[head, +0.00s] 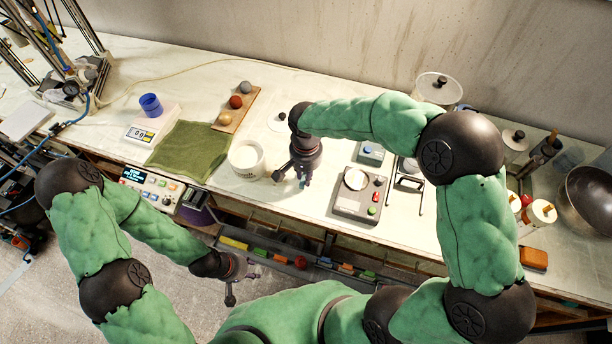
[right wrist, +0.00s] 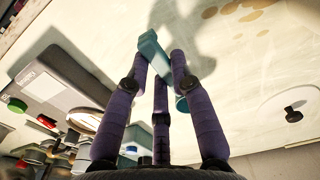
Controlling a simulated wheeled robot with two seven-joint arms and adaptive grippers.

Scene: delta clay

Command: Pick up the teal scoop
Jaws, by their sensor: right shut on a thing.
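The teal scoop (right wrist: 152,47) is between the fingertips of my right gripper (right wrist: 160,62) in the right wrist view, and the fingers are closed on it. Part of the scoop is hidden behind the fingers. In the head view my right gripper (head: 291,179) points down at the front part of the bench, just right of a white tub (head: 246,172); the scoop is barely visible there. My left gripper (head: 232,292) hangs low in front of the bench, away from the scoop, and its fingers are too unclear to judge.
A grey device with a round pan (head: 346,207) stands right of my right gripper. A green cloth (head: 187,150), a board with several balls (head: 241,106) and a blue cup (head: 151,104) are on the left. A lidded jar (head: 438,88) stands at the back right.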

